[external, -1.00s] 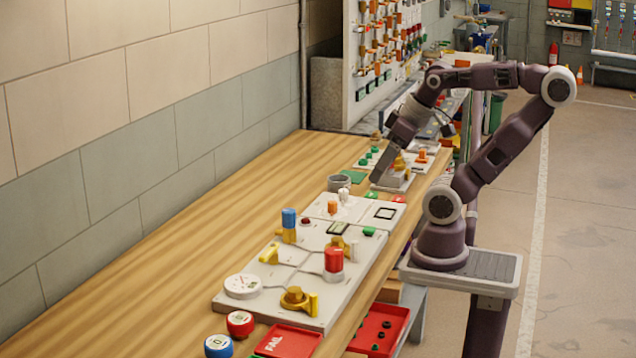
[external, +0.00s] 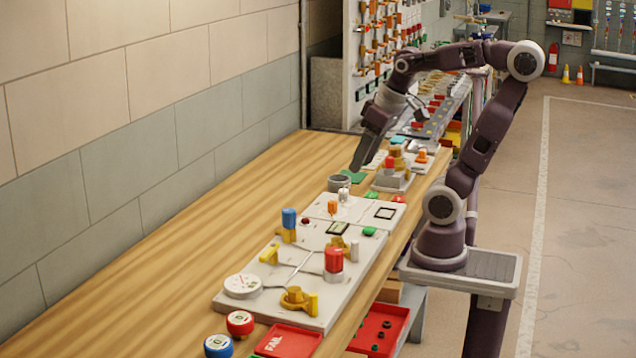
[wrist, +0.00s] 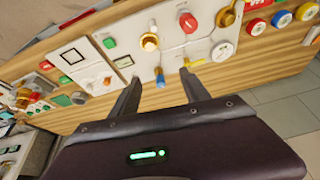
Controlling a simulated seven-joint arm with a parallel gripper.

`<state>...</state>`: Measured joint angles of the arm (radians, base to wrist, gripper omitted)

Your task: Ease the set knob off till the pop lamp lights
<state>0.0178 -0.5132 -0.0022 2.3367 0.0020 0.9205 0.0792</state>
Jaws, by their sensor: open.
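My gripper (external: 357,166) is open and empty above the bench, by the grey cup and green mat, beyond the big valve board (external: 228,303). In the wrist view its fingers (wrist: 160,77) are spread, with the blue-capped post (wrist: 160,83) between them in the picture, well apart. No label reads as set knob or pop lamp, and I cannot tell whether either dome is lit.
A white panel (external: 372,221) with an orange knob (external: 332,207) adjoins the board. A grey cup (external: 339,183), green mat (external: 354,177) and small block with brass and red knobs (external: 390,183) stand beyond. Red trays (external: 290,341) are nearest. The bench's left side is bare.

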